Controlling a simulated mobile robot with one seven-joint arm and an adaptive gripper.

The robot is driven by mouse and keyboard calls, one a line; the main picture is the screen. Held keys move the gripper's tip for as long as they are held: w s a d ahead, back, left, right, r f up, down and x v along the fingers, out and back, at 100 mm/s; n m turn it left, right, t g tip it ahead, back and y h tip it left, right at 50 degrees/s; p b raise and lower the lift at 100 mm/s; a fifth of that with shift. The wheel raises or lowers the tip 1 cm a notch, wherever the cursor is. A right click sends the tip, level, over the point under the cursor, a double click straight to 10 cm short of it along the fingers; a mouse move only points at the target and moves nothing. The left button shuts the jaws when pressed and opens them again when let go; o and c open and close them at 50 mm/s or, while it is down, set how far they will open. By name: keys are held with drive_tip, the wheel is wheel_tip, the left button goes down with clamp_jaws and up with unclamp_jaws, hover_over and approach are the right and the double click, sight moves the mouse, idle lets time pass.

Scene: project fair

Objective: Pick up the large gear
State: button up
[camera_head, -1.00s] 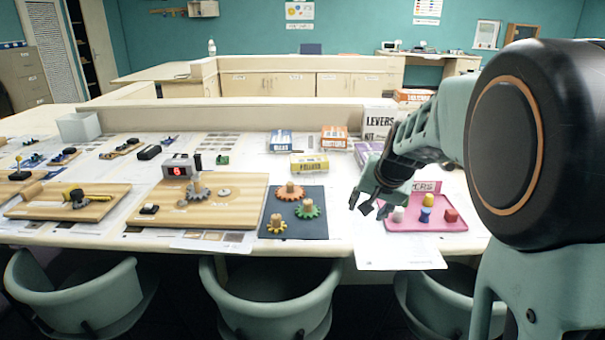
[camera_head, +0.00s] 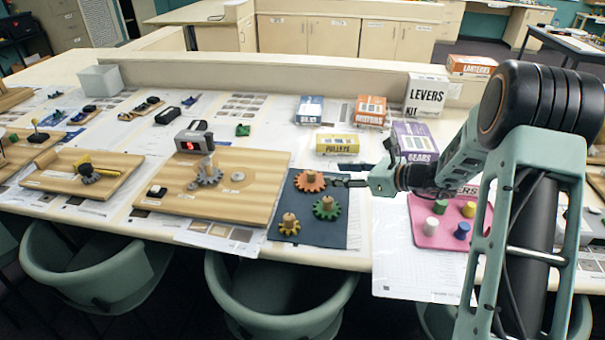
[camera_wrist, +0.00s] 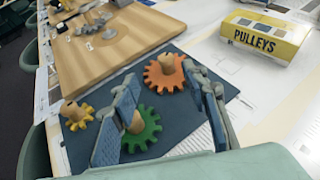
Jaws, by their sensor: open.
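A dark blue mat (camera_head: 335,236) on the table holds three toothed gears with wooden pegs. The orange gear (camera_head: 310,181), which looks the largest, lies at the back; it also shows in the wrist view (camera_wrist: 154,80). The green gear (camera_head: 327,208) is front right of it, and the small yellow gear (camera_head: 289,225) is front left. My gripper (camera_head: 340,181) is open and empty, just right of the orange gear. In the wrist view its fingers (camera_wrist: 168,98) are spread, with the orange gear beyond them. The left finger partly hides the green gear (camera_wrist: 150,137).
A wooden board (camera_head: 258,190) with a grey gear and a red-lit display lies left of the mat. A yellow PULLEYS box (camera_head: 337,145) stands behind the mat. A pink tray (camera_head: 428,237) with coloured pieces is to the right. Chairs line the front edge.

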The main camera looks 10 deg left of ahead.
sight(315, 174)
drive_tip(key=shift+w+a+f+m, duration=0.3)
drive_tip(key=shift+w+f+m, duration=0.1)
drive_tip(key=shift+w+f, duration=0.25)
drive_tip(key=x, duration=0.5)
drive_tip(key=shift+w+a+f+p, duration=0.1)
drive_tip(key=shift+w+a+p, duration=0.1)
drive_tip(key=shift+p, duration=0.2)
drive_tip(key=shift+f+p+x, duration=0.15)
drive_tip(key=shift+p+x, duration=0.15)
drive_tip(key=shift+x, duration=1)
drive_tip(key=shift+f+p+x, duration=0.15)
drive_tip(key=shift+p+x, duration=0.15)
drive_tip(key=shift+x, duration=1)
drive_tip(key=shift+d, duration=0.15)
drive_tip(key=shift+c, duration=0.3)
clamp_jaws()
drive_tip(key=shift+r, duration=0.2)
